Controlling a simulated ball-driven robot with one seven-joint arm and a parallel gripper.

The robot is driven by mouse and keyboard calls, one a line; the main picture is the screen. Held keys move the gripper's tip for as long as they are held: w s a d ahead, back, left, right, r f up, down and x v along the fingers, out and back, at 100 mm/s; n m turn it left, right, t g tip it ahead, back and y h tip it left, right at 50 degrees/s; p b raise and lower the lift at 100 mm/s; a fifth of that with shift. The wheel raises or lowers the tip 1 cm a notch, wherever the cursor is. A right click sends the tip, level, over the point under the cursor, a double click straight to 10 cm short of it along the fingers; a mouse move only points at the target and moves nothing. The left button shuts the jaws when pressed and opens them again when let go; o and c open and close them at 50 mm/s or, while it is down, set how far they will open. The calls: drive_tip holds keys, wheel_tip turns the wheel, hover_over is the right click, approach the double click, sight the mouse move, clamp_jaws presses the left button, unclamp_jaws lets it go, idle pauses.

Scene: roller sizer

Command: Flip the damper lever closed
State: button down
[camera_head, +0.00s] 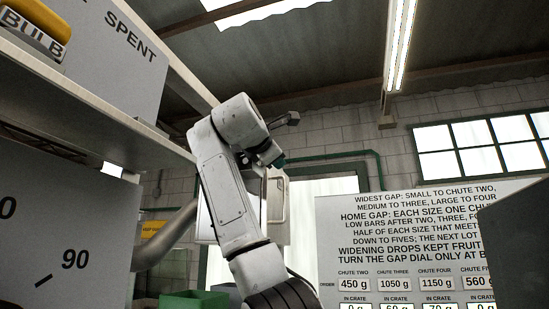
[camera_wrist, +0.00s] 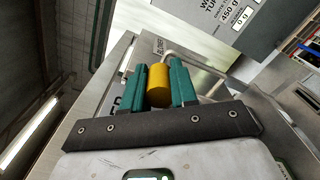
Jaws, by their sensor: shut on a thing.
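My gripper (camera_wrist: 160,88) shows in the wrist view with its two teal fingers on either side of a yellow cylindrical grip (camera_wrist: 159,86). It is shut on this grip, which looks like the handle of the damper lever. The rest of the lever and its pivot are hidden behind the fingers and the gripper body. A grey metal housing lies behind the grip, with partly covered lettering. In the head view my gripper (camera_head: 277,158) is small, by the upper part of a light grey box (camera_head: 275,208); the yellow grip cannot be made out there.
A shelf (camera_head: 95,115) with a grey bin marked SPENT (camera_head: 110,50) juts in at upper left. A large notice board (camera_head: 410,240) stands at right, and a dark panel (camera_head: 518,240) at the right edge. A green crate (camera_head: 193,299) sits low.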

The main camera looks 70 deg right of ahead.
drive_tip(key=c, duration=0.9)
unclamp_jaws()
drive_tip(key=shift+s+a+b, duration=0.2)
drive_tip(key=shift+a+b, duration=1.3)
drive_tip(key=shift+a, duration=2.3)
